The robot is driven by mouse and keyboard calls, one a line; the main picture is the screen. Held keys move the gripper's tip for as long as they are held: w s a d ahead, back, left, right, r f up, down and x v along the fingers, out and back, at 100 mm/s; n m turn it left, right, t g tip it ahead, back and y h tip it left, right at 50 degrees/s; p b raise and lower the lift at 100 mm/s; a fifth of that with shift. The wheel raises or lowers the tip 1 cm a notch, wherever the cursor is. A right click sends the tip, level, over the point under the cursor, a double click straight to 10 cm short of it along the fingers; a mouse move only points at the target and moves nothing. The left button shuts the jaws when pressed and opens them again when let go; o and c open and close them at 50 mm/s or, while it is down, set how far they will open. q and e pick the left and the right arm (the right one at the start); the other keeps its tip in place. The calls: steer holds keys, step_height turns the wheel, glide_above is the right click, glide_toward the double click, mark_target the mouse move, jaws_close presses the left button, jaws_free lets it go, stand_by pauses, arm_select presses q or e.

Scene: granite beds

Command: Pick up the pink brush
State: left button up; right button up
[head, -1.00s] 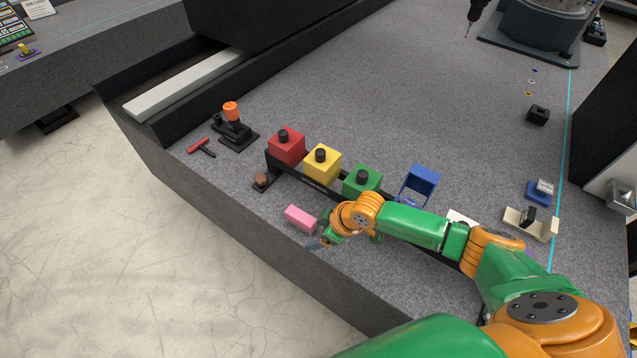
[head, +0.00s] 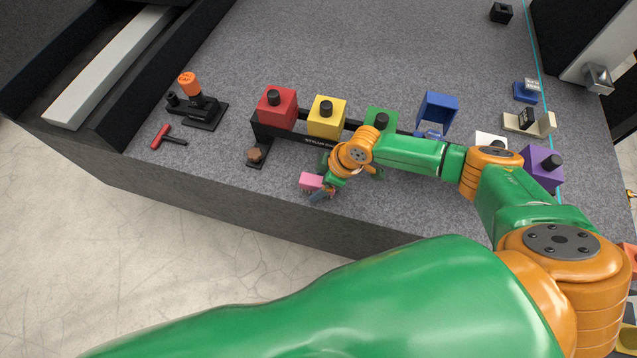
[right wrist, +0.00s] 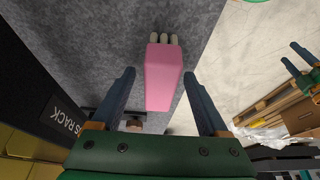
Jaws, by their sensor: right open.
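The pink brush (head: 311,181) lies on the granite bed near its front edge. In the right wrist view the brush (right wrist: 163,78) is a pink block with several pale bristle tufts at its far end. My right gripper (head: 322,190) is at the brush in the head view. In the right wrist view the gripper (right wrist: 159,88) is open, with one dark finger on each side of the brush's near part. Gaps show between the fingers and the brush. My left gripper is not in view.
A dark rack behind the brush carries red (head: 277,108), yellow (head: 326,117) and green (head: 381,121) blocks with black knobs. A red-handled tool (head: 168,137) lies at the left. The bed's front edge is close to the brush.

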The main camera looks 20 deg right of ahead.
steer(key=shift+w+a+f, duration=0.2)
steer(key=shift+a+f, duration=0.1)
steer(key=shift+f, duration=0.15)
steer(key=shift+s+d, duration=0.1)
steer(key=c, duration=0.6)
jaws_close()
steer(key=shift+r, duration=0.1)
step_height(320, 180, up, 4)
steer(key=shift+d+f, duration=0.1)
steer(key=shift+f, duration=0.1)
steer(key=d+r, duration=0.1)
steer(key=s+d+r, duration=0.1)
steer(key=r, duration=0.1)
steer(key=s+d+r+p, duration=0.1)
steer(key=shift+s+d+r, duration=0.1)
steer(key=shift+d+r, duration=0.1)
steer(key=shift+r, duration=0.1)
steer(key=s+d+r, duration=0.4)
steer(key=s+d, duration=0.1)
steer(key=d, duration=0.3)
steer(key=shift+s+r+b, duration=0.3)
steer(key=shift+r+b, duration=0.1)
steer(key=shift+b, duration=0.05)
